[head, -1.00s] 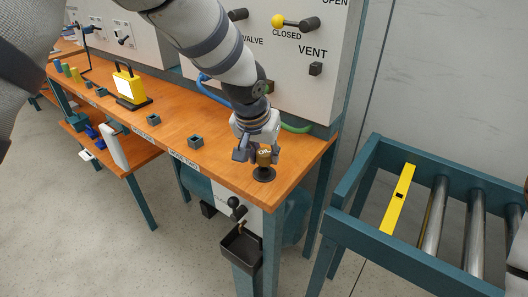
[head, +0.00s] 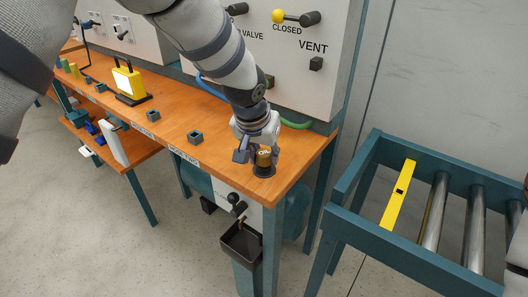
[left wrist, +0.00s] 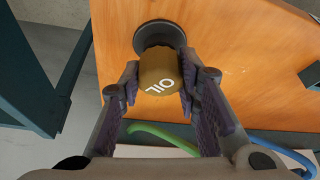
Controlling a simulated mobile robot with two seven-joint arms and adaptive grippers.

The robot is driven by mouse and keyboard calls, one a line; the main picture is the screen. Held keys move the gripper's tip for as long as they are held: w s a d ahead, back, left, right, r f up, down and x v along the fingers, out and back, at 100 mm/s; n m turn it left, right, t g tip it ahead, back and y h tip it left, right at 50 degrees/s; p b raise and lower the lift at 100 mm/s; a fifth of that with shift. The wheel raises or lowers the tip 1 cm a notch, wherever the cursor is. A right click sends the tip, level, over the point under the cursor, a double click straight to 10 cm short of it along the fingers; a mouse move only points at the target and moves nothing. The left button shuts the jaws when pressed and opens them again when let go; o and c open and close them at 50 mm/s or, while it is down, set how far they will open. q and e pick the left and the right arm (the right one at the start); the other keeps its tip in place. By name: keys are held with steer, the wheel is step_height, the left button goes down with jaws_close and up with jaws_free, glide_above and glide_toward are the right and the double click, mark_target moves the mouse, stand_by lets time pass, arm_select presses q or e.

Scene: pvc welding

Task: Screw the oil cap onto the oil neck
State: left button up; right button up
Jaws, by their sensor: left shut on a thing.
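The oil cap (head: 264,158) is a gold-brown cylinder with "OIL" in white on its top; it also shows in the left wrist view (left wrist: 158,84). My left gripper (head: 259,154) is shut on its sides, with one finger on each side in the left wrist view (left wrist: 158,76). The oil neck (head: 264,172) is a dark round fitting with a wide base near the front right corner of the workbench. The cap is upright, right over the neck and hides its top. I cannot tell whether the threads touch. My right gripper is not in view.
The wooden workbench (head: 222,169) holds small dark square blocks (head: 195,136) and a yellow device (head: 128,82) to the left. A panel with valve handles stands behind. A black bin (head: 241,246) hangs below the front. A roller conveyor (head: 385,255) stands at right, across a gap.

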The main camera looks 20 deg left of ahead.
arm_select(q)
steer(key=shift+r, duration=0.5)
steer(key=shift+f, duration=0.6)
stand_by(0.9)
steer(key=shift+r, duration=0.5)
stand_by(0.5)
steer(key=shift+f, duration=0.5)
stand_by(0.8)
steer(key=shift+r, duration=0.1)
steer(key=shift+r, duration=0.45)
